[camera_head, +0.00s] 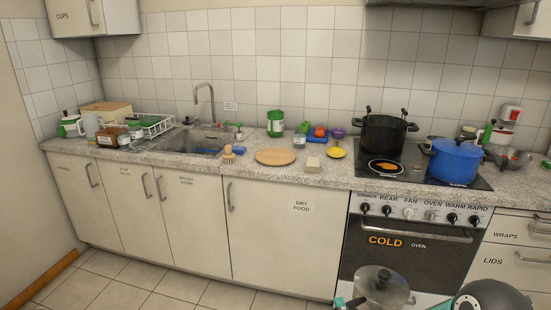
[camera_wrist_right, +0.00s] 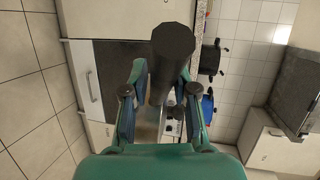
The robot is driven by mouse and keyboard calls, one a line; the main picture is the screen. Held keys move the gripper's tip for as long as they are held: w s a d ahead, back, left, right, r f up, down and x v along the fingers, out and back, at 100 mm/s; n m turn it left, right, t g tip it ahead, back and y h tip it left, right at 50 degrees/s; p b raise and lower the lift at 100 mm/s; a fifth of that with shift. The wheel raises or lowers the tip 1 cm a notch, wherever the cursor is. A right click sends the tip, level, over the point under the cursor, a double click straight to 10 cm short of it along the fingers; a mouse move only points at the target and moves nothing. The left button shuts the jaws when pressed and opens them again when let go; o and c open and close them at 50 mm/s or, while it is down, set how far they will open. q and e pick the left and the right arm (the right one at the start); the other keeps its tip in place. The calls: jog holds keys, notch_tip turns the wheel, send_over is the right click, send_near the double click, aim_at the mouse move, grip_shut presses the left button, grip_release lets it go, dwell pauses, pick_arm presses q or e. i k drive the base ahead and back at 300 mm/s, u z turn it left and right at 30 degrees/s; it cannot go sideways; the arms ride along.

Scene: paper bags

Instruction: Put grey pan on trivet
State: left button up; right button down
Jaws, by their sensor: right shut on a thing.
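The grey pan (camera_head: 372,292) is a round, shiny thing at the bottom of the head view, in front of the oven. A thick dark handle (camera_wrist_right: 172,45) shows large in the right wrist view. My right gripper (camera_wrist_right: 156,102) has its teal fingers on both sides of this handle and is shut on it. The handle hides much of the pan there. The round wooden trivet (camera_head: 275,157) lies flat on the counter, right of the sink, apart from the pan.
A yellow item (camera_head: 336,153) and a small block (camera_head: 313,164) lie right of the trivet. A wooden item (camera_head: 229,154) stands left of it. The trivet's top looks bare.

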aim_at(262, 160)
jog(key=i, duration=1)
